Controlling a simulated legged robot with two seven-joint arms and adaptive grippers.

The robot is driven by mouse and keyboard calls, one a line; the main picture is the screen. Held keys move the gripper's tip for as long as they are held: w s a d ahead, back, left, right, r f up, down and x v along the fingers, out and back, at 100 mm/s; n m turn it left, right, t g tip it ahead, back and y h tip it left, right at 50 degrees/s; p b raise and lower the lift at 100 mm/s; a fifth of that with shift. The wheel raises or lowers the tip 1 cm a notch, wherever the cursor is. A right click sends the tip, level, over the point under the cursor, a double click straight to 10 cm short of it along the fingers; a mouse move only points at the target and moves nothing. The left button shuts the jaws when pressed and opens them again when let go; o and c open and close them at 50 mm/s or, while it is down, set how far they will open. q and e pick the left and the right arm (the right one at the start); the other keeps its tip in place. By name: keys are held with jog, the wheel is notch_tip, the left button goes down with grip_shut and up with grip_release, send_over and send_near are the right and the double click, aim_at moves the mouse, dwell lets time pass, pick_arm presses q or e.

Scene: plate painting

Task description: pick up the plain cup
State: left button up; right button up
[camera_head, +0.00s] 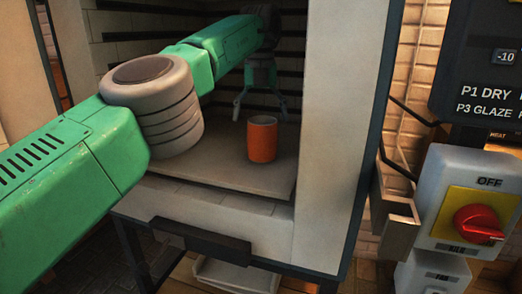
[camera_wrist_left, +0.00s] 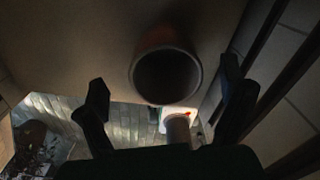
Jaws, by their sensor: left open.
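The plain orange cup (camera_head: 262,140) stands upright on the kiln shelf (camera_head: 215,165), inside the open kiln. It also shows in the left wrist view (camera_wrist_left: 165,78), where I look down into its dark mouth. My left gripper (camera_head: 260,112) reaches into the kiln and hangs at the cup, with its fingers spread and nothing between them. In the left wrist view the two fingers (camera_wrist_left: 165,100) stand wide apart, one to each side of the cup's near rim. I cannot tell the exact gap between the fingers and the cup. My right gripper is not in view.
The kiln's pale right wall (camera_head: 335,130) stands close to the right of the cup. A dark handle bar (camera_head: 203,244) sits below the shelf's front edge. A control box with a red switch (camera_head: 478,223) is at the far right. The shelf around the cup is bare.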

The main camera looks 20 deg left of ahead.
aim_at(263, 130)
pick_arm(q)
jog(key=f+b, duration=0.1)
jog(key=f, duration=0.1)
jog(key=f+b, duration=0.1)
jog(key=shift+d+f, duration=0.35)
jog(key=shift+d, duration=0.05)
jog(key=shift+d+f, duration=0.15)
jog(key=shift+d, duration=0.1)
jog(key=shift+a, duration=0.35)
jog(key=c, duration=1.5)
